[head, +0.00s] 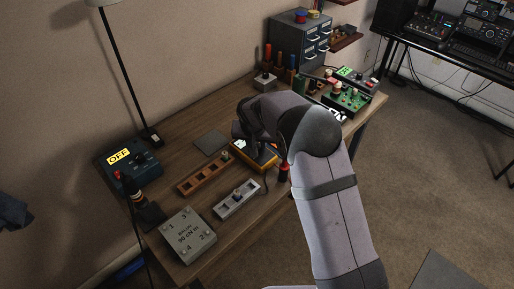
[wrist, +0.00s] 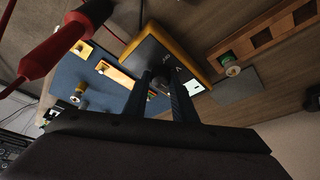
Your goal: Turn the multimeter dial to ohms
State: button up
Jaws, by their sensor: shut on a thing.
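The multimeter (head: 266,162), dark with a yellow edge, lies on the bench in the head view, mostly covered by my arm. In the wrist view the multimeter (wrist: 153,52) shows its dark face, yellow rim and a lit display (wrist: 194,87). My gripper (wrist: 163,76) has its two dark fingers on the dial area and is shut on the dial. The dial is mostly hidden between the fingers, and I cannot read its pointer or the setting. In the head view my gripper is hidden behind my wrist.
A wooden slotted block (head: 204,174) and a grey slotted block (head: 237,200) lie nearby. A grey box (head: 187,236) is at the front, and a blue box (head: 130,160) reading OFF is at left. A red probe (wrist: 65,42) and its lead are close to my gripper. A green board (head: 347,97) stands behind.

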jog(key=o, duration=1)
jog(key=shift+b+v, duration=0.95)
jog(key=shift+v, duration=2.75)
